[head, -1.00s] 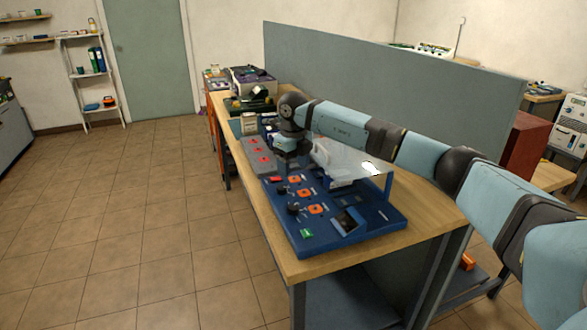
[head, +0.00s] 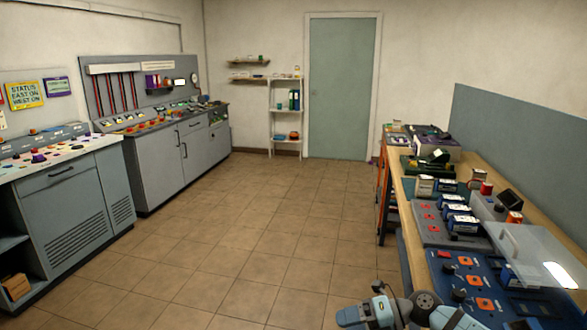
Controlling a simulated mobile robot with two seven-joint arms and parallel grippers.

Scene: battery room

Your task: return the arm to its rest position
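My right arm (head: 455,318) shows at the bottom edge of the head view, folded low beside the near end of the wooden bench. Its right gripper (head: 350,318) points left over the floor, apart from the bench. The fingertips are too small and cut off to tell if they are open or shut. My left arm and gripper are not in view.
The bench at right holds a blue panel (head: 450,272) with a clear cover (head: 535,255), a grey panel (head: 430,232) and several dark blue blocks. A grey partition (head: 520,150) stands behind. Cabinets (head: 75,205) line the left. The tiled floor (head: 240,240) between is clear.

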